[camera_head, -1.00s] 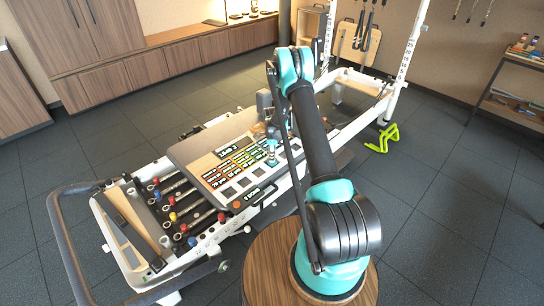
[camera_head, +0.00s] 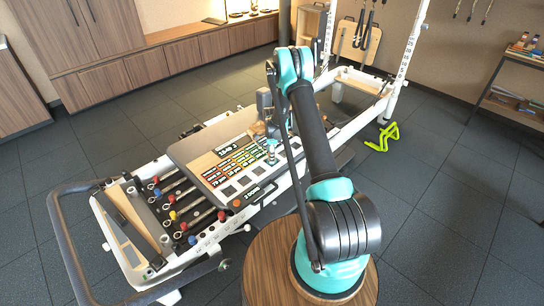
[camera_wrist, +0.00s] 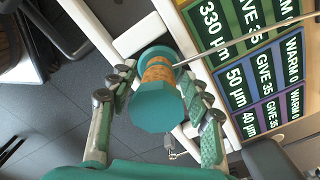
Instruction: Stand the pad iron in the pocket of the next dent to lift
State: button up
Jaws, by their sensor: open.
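The pad iron, which I take to be the teal piece with an orange band (camera_wrist: 158,78), is between the spread fingers of my gripper (camera_wrist: 158,82) in the wrist view. Its wide faceted teal end faces the camera; its far end is hidden. The fingers are open on either side of it. In the head view, my gripper (camera_head: 267,132) is over the far right part of the label board (camera_head: 180,151), with a small teal part showing below it. A row of dark square pockets (camera_head: 243,181) lies along the board's near side. Whether the iron rests in a pocket is unclear.
The board lies on a white-framed reformer (camera_head: 150,271) with coloured-knob springs (camera_head: 176,204) at its left end. The wrist view shows board labels (camera_wrist: 237,77) with green, blue and purple rows. A lime green frame (camera_head: 382,138) stands on the floor to the right.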

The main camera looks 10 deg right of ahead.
notch_tip(320, 180, up, 13)
jog(key=shift+f, duration=0.1)
jog(key=s+d+r+n+t, duration=0.25)
jog(key=s+r+n, duration=0.75)
jog(key=s+r, duration=0.8)
jog(key=s+d+n+t, duration=0.1)
jog(key=s+n, duration=0.8)
jog(key=s, duration=1.4)
jog(key=shift+s+d+r+n+t, duration=0.3)
jog(key=shift+s+r+n+t, duration=0.05)
jog(key=shift+r+n, duration=0.1)
